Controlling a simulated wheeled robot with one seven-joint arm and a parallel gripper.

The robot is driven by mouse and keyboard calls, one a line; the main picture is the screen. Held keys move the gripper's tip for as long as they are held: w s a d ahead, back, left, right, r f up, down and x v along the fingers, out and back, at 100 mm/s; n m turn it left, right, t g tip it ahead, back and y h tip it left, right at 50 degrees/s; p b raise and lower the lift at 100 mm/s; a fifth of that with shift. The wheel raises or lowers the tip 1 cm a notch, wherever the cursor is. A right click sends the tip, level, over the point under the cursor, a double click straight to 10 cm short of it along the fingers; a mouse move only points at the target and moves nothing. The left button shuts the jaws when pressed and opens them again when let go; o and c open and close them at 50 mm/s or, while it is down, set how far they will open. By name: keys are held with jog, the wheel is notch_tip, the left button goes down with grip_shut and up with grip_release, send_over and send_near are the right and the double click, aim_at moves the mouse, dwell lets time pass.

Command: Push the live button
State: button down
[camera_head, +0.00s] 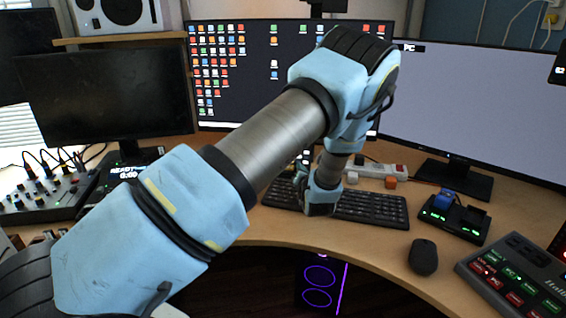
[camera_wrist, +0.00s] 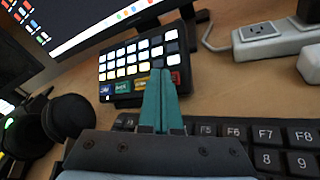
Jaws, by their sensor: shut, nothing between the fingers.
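A small black button pad (camera_wrist: 140,62) stands on the desk ahead of my gripper in the wrist view. It has rows of pale lit keys and a bottom row of coloured keys, with a blue key (camera_wrist: 106,92) at left and a red key (camera_wrist: 176,77) at right. I cannot make out which key reads "live". My gripper (camera_wrist: 160,78) is shut and empty, its teal fingertips in front of the bottom row and covering part of it. Contact cannot be told. In the head view my arm hides most of the pad, and my gripper's wrist is over the keyboard (camera_head: 372,208).
A mouse (camera_head: 423,257), a charging dock (camera_head: 455,219) and a power strip (camera_head: 370,171) are on the desk. A mixer (camera_head: 45,195) stands left. Monitors line the back.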

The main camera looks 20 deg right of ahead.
jog(key=shift+f, duration=0.1)
dwell(0.3)
jog(key=shift+s+a+r+p, duration=0.15)
jog(key=shift+s+r+p, duration=0.15)
jog(key=shift+r, duration=0.2)
jog(key=shift+s+a+r+p, duration=0.15)
jog(key=shift+s+r+p, duration=0.05)
jog(key=shift+r+p, duration=0.25)
jog(key=shift+s+a+r+p, duration=0.1)
jog(key=shift+s+r+p, duration=0.1)
jog(key=shift+r+p, duration=0.15)
jog(key=shift+s+a+r+p, duration=0.35)
jog(key=shift+s+r+p, duration=0.3)
jog(key=shift+r, duration=0.15)
jog(key=shift+s+a+r+p, duration=0.35)
jog(key=shift+s+r+p, duration=0.2)
jog(key=shift+r, duration=0.25)
jog(key=shift+w, duration=0.1)
